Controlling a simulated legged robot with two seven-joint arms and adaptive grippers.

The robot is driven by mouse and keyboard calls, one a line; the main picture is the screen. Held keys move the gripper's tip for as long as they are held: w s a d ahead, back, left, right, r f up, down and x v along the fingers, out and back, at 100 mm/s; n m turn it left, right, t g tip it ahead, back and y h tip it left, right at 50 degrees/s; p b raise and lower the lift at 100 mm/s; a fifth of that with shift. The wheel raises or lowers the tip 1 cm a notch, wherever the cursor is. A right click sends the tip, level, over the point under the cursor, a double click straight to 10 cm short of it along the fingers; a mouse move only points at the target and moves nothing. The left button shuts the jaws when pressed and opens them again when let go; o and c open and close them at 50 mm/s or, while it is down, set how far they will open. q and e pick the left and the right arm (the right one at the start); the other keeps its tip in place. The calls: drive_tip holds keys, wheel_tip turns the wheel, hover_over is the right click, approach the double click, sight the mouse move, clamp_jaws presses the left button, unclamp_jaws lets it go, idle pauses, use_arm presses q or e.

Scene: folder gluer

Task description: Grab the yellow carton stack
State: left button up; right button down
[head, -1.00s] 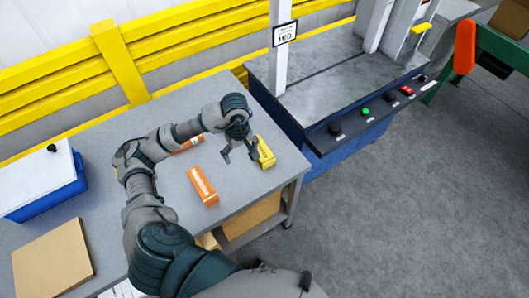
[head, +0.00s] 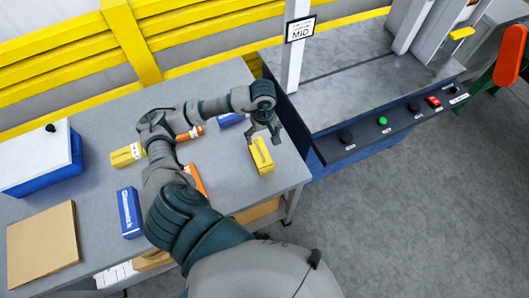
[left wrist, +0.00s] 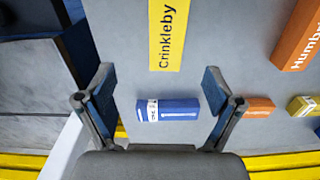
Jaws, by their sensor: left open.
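A yellow carton stack (head: 262,155) lies near the right end of the grey table, and my left gripper (head: 263,136) is over its far end. In the left wrist view the yellow stack (left wrist: 168,35), printed "Crinkleby", lies at the top of the picture beyond the open fingertips (left wrist: 160,80). Nothing is between the fingers; I cannot tell the height above the stack. A second yellow stack (head: 127,155) lies left of my arm in the head view. My right gripper is not in view.
Blue stacks (head: 131,212) (head: 230,119) and orange stacks (head: 197,180) (head: 191,133) lie on the table (head: 95,130). A blue box with white lid (head: 38,160) and a cardboard sheet (head: 42,243) are at left. The machine (head: 350,95) stands right of the table.

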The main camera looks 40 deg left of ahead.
use_arm(q)
hover_over(261, 153)
drive_tip(key=f, duration=0.7)
drive_tip(key=shift+w+a+f+p, duration=0.3)
drive_tip(key=shift+a+f+p, duration=0.05)
drive_tip(key=shift+a+p, duration=0.05)
drive_tip(key=shift+w+f, duration=0.1)
drive_tip(key=shift+f, duration=0.25)
drive_tip(key=shift+d+f, duration=0.2)
drive_tip(key=f, duration=0.1)
drive_tip(key=f+p, duration=0.1)
drive_tip(key=s+f, duration=0.1)
drive_tip(key=f, duration=0.1)
drive_tip(key=shift+d, duration=0.3)
drive_tip(key=shift+a+f, duration=0.1)
drive_tip(key=shift+f, duration=0.2)
drive_tip(key=shift+w+a+f, duration=0.1)
drive_tip(key=shift+a, duration=0.35)
drive_tip(key=shift+c, duration=1.2)
drive_tip(key=c, duration=1.2)
drive_tip(key=shift+o, duration=0.2)
drive_tip(key=shift+d, duration=0.4)
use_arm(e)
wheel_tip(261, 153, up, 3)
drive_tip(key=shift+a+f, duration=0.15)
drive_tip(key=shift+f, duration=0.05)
